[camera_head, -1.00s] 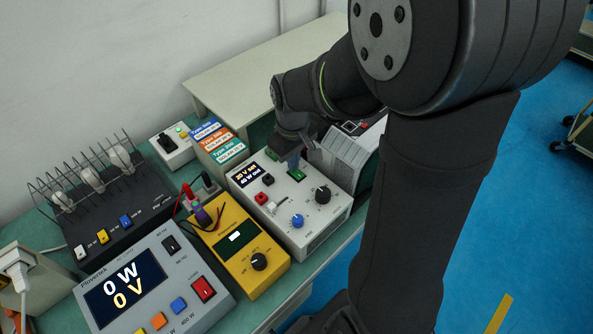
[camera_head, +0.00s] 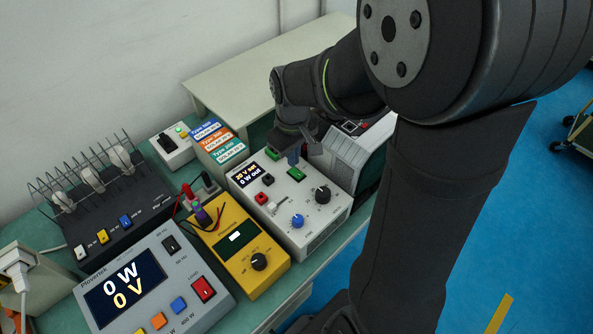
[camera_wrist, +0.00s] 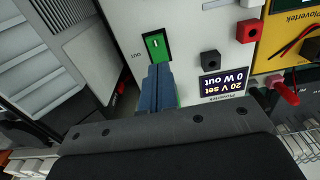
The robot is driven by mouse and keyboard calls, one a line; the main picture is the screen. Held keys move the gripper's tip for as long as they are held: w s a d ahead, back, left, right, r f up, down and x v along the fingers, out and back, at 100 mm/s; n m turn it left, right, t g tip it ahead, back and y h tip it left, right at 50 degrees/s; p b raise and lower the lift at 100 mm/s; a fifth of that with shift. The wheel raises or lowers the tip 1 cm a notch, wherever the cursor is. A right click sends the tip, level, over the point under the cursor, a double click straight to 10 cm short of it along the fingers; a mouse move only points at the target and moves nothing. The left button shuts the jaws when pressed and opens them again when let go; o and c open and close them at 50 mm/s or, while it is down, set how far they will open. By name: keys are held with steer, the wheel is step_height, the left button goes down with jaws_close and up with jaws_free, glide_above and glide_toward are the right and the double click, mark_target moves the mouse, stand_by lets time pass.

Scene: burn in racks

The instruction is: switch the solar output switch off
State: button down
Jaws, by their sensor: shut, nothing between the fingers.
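The white supply box (camera_head: 316,221) stands on the bench, its display (camera_head: 246,175) reading "20 V set, 0 W out". Its green rocker switch (camera_head: 296,174) sits behind the knobs, and the wrist view shows the switch (camera_wrist: 156,46) beside the label "OUT". The box's front name is too small to read as solar. My gripper (camera_head: 293,159) is shut and empty just above and behind the switch. In the wrist view my blue fingertips (camera_wrist: 159,72) are close to the switch's near edge; I cannot tell whether they touch it.
A yellow meter (camera_head: 239,246) and a grey panel reading 0 W, 0 V (camera_head: 150,280) stand to the left. A grey vented box (camera_head: 341,154) is close to the right of my gripper.

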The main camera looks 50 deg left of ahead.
steer(key=shift+r, duration=2.3)
steer(key=shift+f, duration=3.5)
steer(key=shift+r, duration=0.15)
steer(key=d+r+y, duration=0.1)
steer(key=d+r, duration=0.2)
steer(key=r, duration=1.2)
steer(key=shift+d, duration=0.2)
